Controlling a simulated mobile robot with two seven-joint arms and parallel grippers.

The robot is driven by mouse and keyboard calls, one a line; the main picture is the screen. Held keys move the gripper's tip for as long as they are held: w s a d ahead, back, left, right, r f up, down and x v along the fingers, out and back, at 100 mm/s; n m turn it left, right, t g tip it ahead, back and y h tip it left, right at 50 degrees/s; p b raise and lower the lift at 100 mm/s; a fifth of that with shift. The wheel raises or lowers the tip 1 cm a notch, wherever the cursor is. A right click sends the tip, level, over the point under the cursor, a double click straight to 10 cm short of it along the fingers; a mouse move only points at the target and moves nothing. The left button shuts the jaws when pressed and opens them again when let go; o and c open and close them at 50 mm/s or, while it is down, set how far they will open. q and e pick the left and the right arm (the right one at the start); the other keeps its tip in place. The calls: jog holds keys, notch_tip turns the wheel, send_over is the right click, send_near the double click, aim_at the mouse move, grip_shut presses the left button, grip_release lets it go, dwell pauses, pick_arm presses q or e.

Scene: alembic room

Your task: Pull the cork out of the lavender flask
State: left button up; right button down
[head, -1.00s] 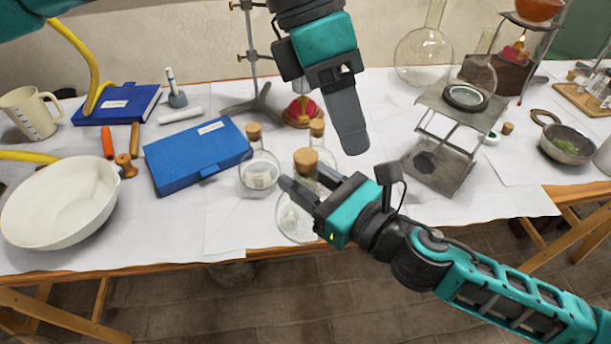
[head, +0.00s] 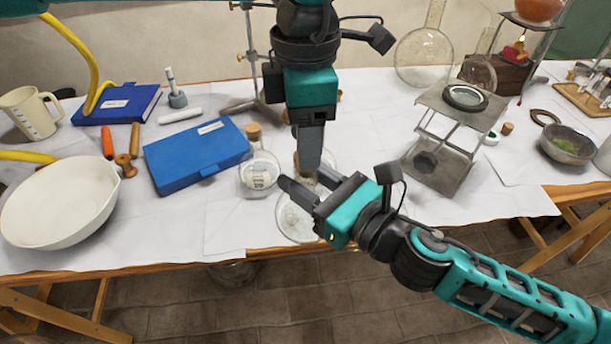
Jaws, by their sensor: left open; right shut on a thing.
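A round clear glass flask (head: 293,222) stands at the table's front edge, and my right gripper (head: 306,185) is shut on its neck. Its cork (head: 296,161) is mostly hidden behind my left gripper (head: 308,160). My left gripper points down from above, open, with its fingers at the cork; I cannot tell whether they touch it. A second corked flask (head: 259,174) with a white label stands just to the left. I cannot read any label, so the pictures do not show which flask holds lavender.
A blue case (head: 196,155) and a white bowl (head: 62,203) lie to the left. A lab stand (head: 252,60) rises behind the flasks. A metal jack stand (head: 440,150) is at the right. White paper between the flasks and the jack stand is clear.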

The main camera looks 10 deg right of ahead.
pick_arm(q)
jog(key=shift+f, duration=1)
jog(key=shift+c, duration=0.2)
grip_shut()
jog(key=shift+r, duration=0.25)
jog(key=shift+r, duration=2.1)
jog(key=shift+a, duration=0.1)
